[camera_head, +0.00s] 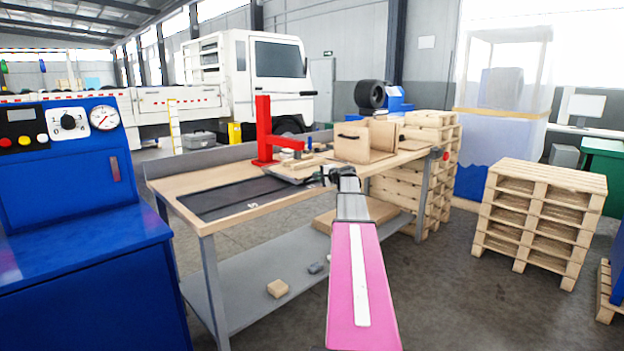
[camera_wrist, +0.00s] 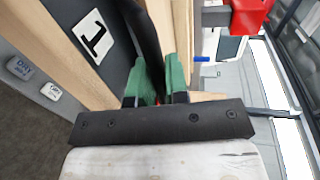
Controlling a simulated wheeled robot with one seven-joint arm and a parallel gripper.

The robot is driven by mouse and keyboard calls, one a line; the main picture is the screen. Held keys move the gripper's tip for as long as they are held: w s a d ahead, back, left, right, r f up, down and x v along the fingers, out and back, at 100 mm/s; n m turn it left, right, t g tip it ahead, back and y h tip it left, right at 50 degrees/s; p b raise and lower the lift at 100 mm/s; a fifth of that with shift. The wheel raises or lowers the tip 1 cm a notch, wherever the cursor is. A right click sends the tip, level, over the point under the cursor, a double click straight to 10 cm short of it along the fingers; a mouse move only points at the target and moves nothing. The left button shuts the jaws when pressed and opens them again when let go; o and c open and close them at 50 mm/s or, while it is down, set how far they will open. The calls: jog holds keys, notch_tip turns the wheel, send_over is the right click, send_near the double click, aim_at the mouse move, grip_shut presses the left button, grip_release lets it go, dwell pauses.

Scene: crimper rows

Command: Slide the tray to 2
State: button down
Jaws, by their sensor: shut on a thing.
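The tray (camera_head: 299,180) is a flat dark grey one on the workbench, with light wooden pieces on it, beside the red press. My gripper (camera_head: 328,175) is at the tray's right front side. In the wrist view, the green fingers of my gripper (camera_wrist: 159,80) are shut on a black bar (camera_wrist: 148,38), apparently the tray's edge or handle. A white label with a 1 (camera_wrist: 94,37) lies on the dark strip to its left. In the head view the dark strip (camera_head: 225,199) runs left along the bench, with a small white mark (camera_head: 253,205) that I cannot read surely.
The red press (camera_head: 264,135) stands behind the tray on the workbench (camera_head: 180,185). A wooden box (camera_head: 352,147) stands right of it. The strip left of the tray looks clear. A blue control cabinet (camera_head: 70,240) stands at the left, and stacked pallets (camera_head: 540,215) at the right.

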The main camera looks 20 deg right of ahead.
jog(key=shift+w+d, duration=0.1)
jog(key=shift+d, duration=0.2)
jog(key=c, duration=1.1)
grip_release()
jog(key=shift+c, duration=0.2)
jog(key=shift+s+d+r, duration=0.1)
jog(key=shift+s, duration=0.45)
jog(key=v, duration=0.9)
jog(key=shift+s+d, duration=0.15)
jog(key=shift+s, duration=0.15)
